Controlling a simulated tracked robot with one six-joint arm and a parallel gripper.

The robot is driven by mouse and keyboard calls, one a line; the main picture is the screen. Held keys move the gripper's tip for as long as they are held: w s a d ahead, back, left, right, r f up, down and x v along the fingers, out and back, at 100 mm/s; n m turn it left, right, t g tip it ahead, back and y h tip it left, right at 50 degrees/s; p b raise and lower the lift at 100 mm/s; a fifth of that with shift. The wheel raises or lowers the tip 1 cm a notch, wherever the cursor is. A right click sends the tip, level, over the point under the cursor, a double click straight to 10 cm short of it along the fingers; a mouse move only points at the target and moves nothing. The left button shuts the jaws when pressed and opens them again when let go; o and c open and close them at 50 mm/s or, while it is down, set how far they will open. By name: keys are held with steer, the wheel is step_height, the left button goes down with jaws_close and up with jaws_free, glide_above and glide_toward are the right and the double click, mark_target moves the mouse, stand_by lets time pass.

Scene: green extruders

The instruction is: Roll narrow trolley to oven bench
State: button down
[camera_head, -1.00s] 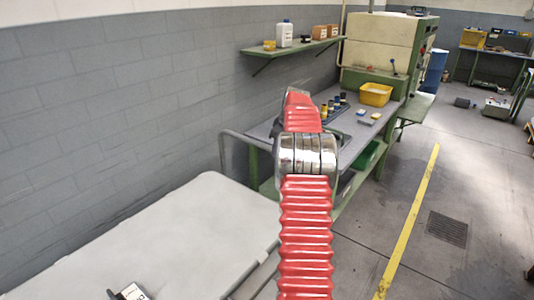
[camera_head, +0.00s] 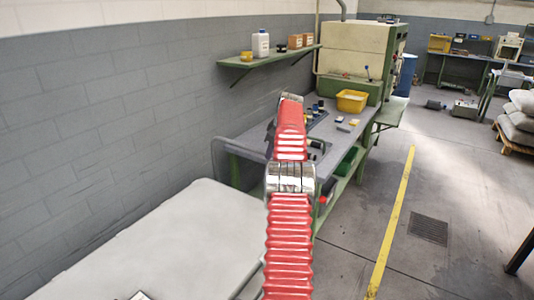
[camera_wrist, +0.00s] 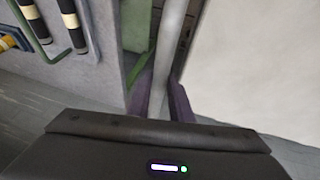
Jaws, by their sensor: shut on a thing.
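The narrow trolley shows as a pale, flat top (camera_head: 150,245) at the lower left of the head view. Its grey tube handle (camera_head: 213,160) rises at the far end, close to the near end of the oven bench (camera_head: 250,138). In the wrist view my gripper (camera_wrist: 160,98) is shut on an upright grey tube (camera_wrist: 170,45), with the trolley's pale top (camera_wrist: 250,60) to its right. In the head view my red-sleeved arm hides the gripper and part of the bench. The cream and green oven (camera_head: 350,55) stands at the bench's far end.
A yellow bin (camera_head: 352,101) and small bottles stand on the bench. A wall shelf (camera_head: 270,55) hangs above it. A grey wall runs along the left. Open floor with a yellow line (camera_head: 392,225) and a drain grate (camera_head: 429,229) lies right. Sacks (camera_head: 520,118) sit on a pallet.

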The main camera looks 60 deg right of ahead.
steer(key=shift+w, duration=0.15)
steer(key=c, duration=1.6)
jaws_free()
steer(key=shift+r, duration=0.1)
steer(key=v, duration=1.3)
steer(key=shift+s+r, duration=0.2)
steer(key=shift+r, duration=0.05)
